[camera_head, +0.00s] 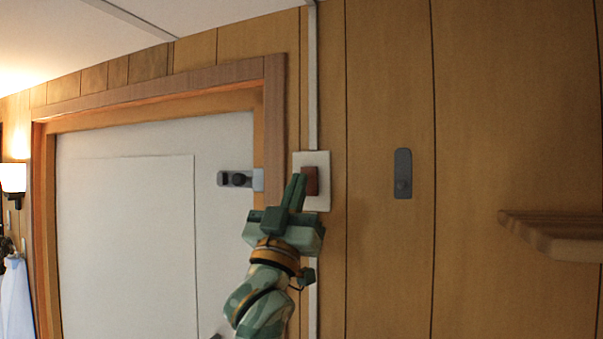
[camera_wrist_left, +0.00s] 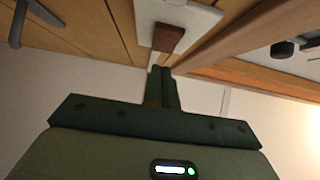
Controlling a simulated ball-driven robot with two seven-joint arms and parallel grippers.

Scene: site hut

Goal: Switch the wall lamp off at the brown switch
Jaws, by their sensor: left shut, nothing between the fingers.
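The brown switch (camera_head: 311,181) sits on a pale plate (camera_head: 324,160) on the wood wall, just right of the door frame. It also shows in the left wrist view (camera_wrist_left: 168,38), on its plate (camera_wrist_left: 190,14). My left gripper (camera_head: 297,183) is shut and empty, its fingertips at the left edge of the switch in the head view. In the wrist view the fingertips (camera_wrist_left: 161,70) lie just short of the switch; I cannot tell whether they touch it. The wall lamp (camera_head: 13,178) at the far left glows. My right gripper is not in view.
A white door (camera_head: 125,220) with a dark latch (camera_head: 238,179) stands left of the switch. A grey wall fitting (camera_head: 403,173) and a wooden shelf (camera_head: 560,236) are on the right. A white cloth (camera_head: 16,295) hangs below the lamp. The wall between switch and grey fitting is clear.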

